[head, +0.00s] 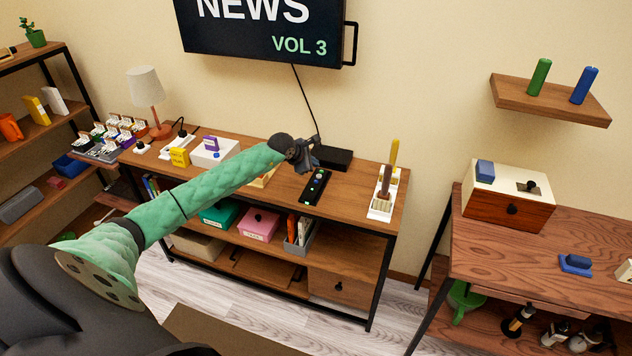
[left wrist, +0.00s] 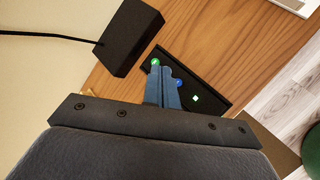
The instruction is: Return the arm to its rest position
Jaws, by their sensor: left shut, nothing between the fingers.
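My left arm, in a green sleeve, reaches from the lower left across the head view. Its left gripper (head: 310,158) is over the middle shelf unit's wooden top (head: 350,192), beside a black panel (head: 317,187) with small coloured lights. In the left wrist view the fingers (left wrist: 163,88) are together and empty, in front of the panel (left wrist: 205,85). They cover part of it, and I cannot tell whether they touch it. A green light, a blue light and a lit green square show on the panel. My right gripper is not in view.
A black box (head: 333,158) with a cable is just behind the gripper. A white holder (head: 383,203) with upright sticks stands to the right. A white box (head: 214,152) and a lamp (head: 147,90) are to the left. A television (head: 262,30) hangs above. Floor shows in front.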

